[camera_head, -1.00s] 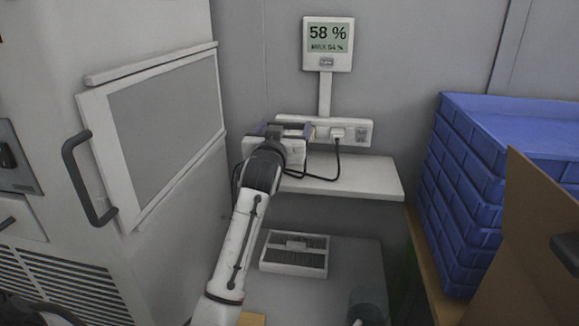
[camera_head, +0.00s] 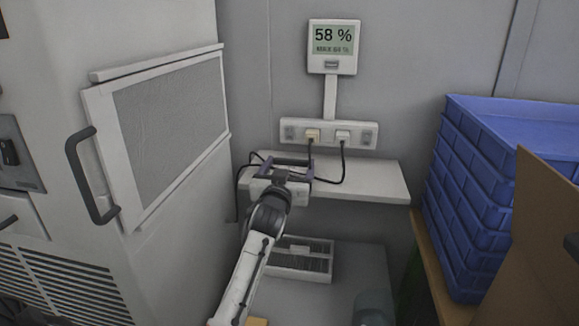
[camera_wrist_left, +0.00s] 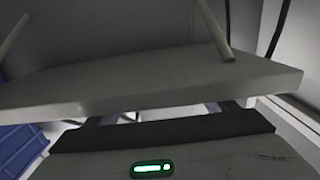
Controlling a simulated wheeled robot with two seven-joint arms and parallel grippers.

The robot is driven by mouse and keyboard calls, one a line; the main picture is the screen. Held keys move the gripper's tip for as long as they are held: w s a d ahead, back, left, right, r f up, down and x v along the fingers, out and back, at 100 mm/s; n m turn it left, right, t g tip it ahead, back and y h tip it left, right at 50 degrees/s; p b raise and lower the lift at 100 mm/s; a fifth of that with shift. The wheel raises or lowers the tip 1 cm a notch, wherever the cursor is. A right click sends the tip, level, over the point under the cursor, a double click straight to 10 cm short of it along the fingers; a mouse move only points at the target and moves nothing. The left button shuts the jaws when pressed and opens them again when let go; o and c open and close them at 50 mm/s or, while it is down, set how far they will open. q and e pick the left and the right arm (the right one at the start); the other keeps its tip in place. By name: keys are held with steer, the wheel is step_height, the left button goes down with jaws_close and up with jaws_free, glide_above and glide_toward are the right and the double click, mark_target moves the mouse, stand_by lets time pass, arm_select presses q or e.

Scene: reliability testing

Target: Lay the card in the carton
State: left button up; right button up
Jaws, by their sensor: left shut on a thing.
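My left gripper (camera_head: 287,166) is over the left part of the white wall shelf, below the socket strip. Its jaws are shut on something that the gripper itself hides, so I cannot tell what. The left wrist view shows the pale shelf edge close in front of the gripper, and no held thing can be made out. No card can be made out in either view. A tall brown cardboard panel (camera_head: 545,230) at the right may be part of the carton; its inside is not visible.
The socket strip (camera_head: 330,133) holds two plugs with dark cables hanging to the shelf (camera_head: 375,182). A percentage display (camera_head: 333,45) is above. A slotted white unit (camera_head: 303,262) lies below. Blue crates (camera_head: 470,190) stand right, a large cabinet (camera_head: 165,120) left.

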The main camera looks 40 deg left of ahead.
arm_select(q)
steer(key=shift+f, duration=0.15)
steer(key=o, duration=1)
